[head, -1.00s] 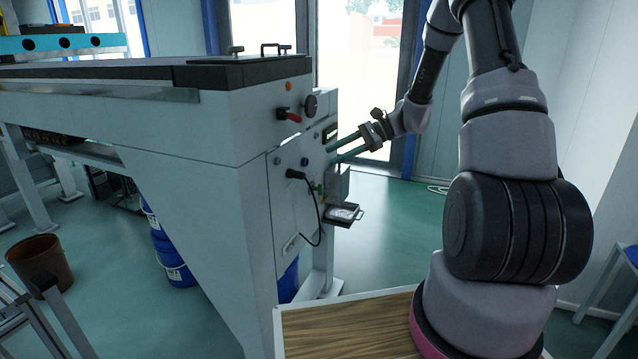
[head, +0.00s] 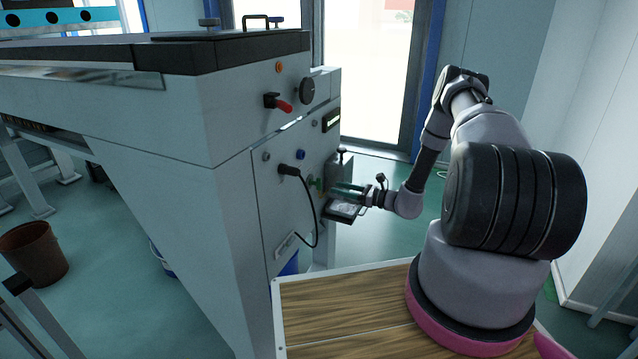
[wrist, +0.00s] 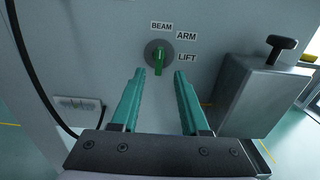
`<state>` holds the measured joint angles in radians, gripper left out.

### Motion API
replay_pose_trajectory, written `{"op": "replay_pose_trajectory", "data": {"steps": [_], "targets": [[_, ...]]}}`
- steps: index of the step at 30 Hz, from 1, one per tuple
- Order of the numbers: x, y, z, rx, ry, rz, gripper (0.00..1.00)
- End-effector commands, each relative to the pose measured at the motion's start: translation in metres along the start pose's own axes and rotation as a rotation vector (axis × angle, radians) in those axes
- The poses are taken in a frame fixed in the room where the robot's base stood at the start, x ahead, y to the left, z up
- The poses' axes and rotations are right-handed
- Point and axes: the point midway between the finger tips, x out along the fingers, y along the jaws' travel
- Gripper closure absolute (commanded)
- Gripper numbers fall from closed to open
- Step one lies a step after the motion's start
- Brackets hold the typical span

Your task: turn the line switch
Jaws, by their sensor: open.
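A round grey rotary switch (wrist: 149,53) with a green handle sits on the panel in the wrist view. Labels BEAM, ARM and LIFT stand above and to the right of it; I see no label reading "line". Its handle is close to upright. In the head view the green handle (head: 319,184) shows small on the panel's side face. My gripper (wrist: 160,73) is open, its two teal fingers pointing at the switch, one to each side of the handle in the picture. The fingers also show in the head view (head: 338,190). I cannot tell whether they touch the handle.
A grey box with a black T-handle (wrist: 281,46) juts out to the right of the switch. A black cable (head: 312,215) loops down at the left. A red-handled switch (head: 284,105) and a black knob (head: 307,91) sit higher. A small tray (head: 342,211) sticks out below.

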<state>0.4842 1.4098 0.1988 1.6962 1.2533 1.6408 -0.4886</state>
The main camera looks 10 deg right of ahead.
Motion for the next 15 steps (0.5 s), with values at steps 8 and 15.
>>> {"op": "replay_pose_trajectory", "data": {"steps": [8, 15], "targets": [[0.055, 0.002, 0.0, -0.002, 0.0, 0.006, 0.55], [0.082, 0.001, 0.0, -0.001, 0.0, 0.003, 0.55]]}}
